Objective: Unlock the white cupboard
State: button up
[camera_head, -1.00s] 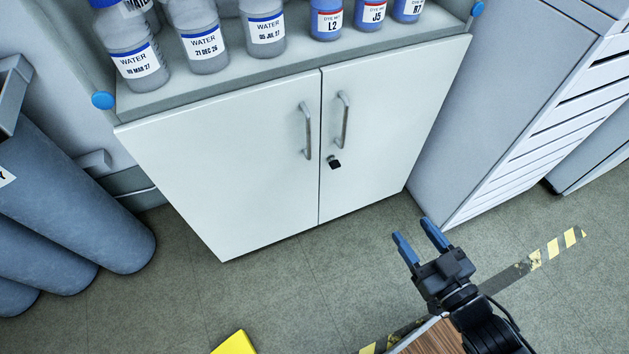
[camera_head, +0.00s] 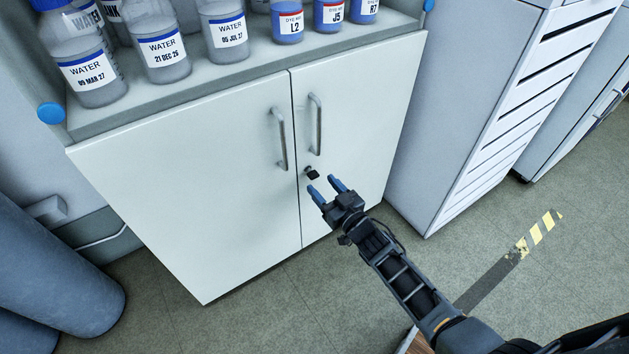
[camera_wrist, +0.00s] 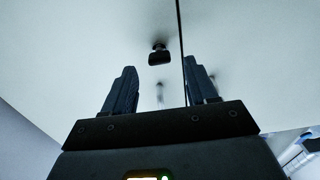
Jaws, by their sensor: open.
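The white cupboard (camera_head: 210,175) has two closed doors, each with a metal handle near the middle seam. A black key or knob sits in the lock (camera_head: 312,174) on the right door, below its handle. In the wrist view the black lock piece (camera_wrist: 158,55) is ahead, between and beyond the fingertips, left of the door seam. My gripper (camera_head: 325,188) is open and empty, its blue fingers pointing at the cupboard just below the lock. No contact with the lock shows.
Water bottles (camera_head: 163,48) and dye bottles (camera_head: 328,16) stand on the cupboard top. Grey cylinders (camera_head: 60,270) stand at left. A grey drawer unit (camera_head: 490,110) stands close at right. The floor in front has yellow-black tape (camera_head: 540,235).

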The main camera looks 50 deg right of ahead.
aim_at(316, 178)
jog(key=shift+x, duration=2.05)
jog(key=shift+c, duration=0.2)
jog(key=c, duration=1)
jog(key=shift+n+b, duration=0.4)
jog(key=shift+b, duration=0.05)
jog(key=n+b, duration=0.7)
jog(key=n, duration=0.9)
jog(key=shift+f+n, duration=0.1)
jog(key=shift+n, duration=0.6)
